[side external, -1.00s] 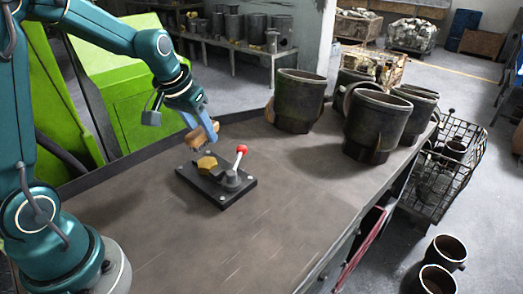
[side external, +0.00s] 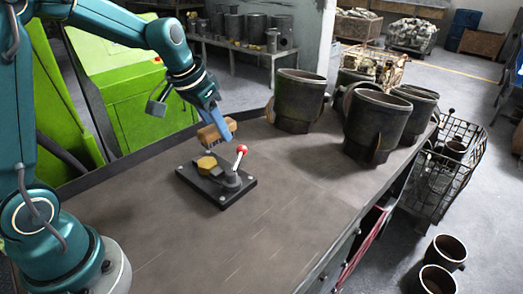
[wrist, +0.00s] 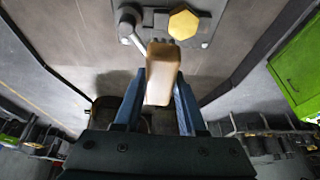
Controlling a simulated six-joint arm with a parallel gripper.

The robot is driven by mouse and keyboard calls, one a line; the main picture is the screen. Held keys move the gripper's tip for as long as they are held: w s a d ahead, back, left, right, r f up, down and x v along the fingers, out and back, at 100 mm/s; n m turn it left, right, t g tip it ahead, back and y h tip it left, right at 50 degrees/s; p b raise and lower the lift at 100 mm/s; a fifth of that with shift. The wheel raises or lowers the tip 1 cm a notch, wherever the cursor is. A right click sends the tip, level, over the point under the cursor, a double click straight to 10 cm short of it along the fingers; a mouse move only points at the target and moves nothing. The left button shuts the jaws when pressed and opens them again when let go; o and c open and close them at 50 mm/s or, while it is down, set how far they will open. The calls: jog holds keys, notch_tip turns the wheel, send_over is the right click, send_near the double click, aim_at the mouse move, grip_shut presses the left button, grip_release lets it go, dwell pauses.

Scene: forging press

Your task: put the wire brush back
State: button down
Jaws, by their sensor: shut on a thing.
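The wire brush (side external: 216,131) has a tan wooden block with dark bristles on its underside. My gripper (side external: 214,127) is shut on it and holds it above the bench, just behind the black fixture plate. In the wrist view the brush (wrist: 162,75) sits between my two blue fingers, with its far end reaching toward the fixture. The brush looks slightly tilted in the side view. No marked resting place for the brush can be made out.
The black fixture plate (side external: 222,198) on the bench carries a yellow hexagonal piece (side external: 207,163) and a lever with a red knob (side external: 242,149). Large dark cylinders (side external: 377,125) stand on the bench's right end. The bench front (side external: 200,255) is clear.

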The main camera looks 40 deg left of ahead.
jog(key=w+d+m+h, duration=0.2)
jog(key=d+m, duration=0.2)
jog(key=d, duration=0.7)
send_over(312, 222)
jog(key=s, duration=0.1)
jog(key=shift+m, duration=0.3)
jog(key=f, duration=0.4)
jog(key=a+f, duration=0.1)
jog(key=f, duration=0.1)
jog(key=shift+s+f, duration=0.2)
jog(key=shift+f, duration=0.15)
jog(key=shift+d+f, duration=0.15)
jog(key=shift+d, duration=0.05)
jog(key=shift+f, duration=1.95)
jog(key=shift+f, duration=0.1)
jog(key=shift+c, duration=2.4)
grip_release()
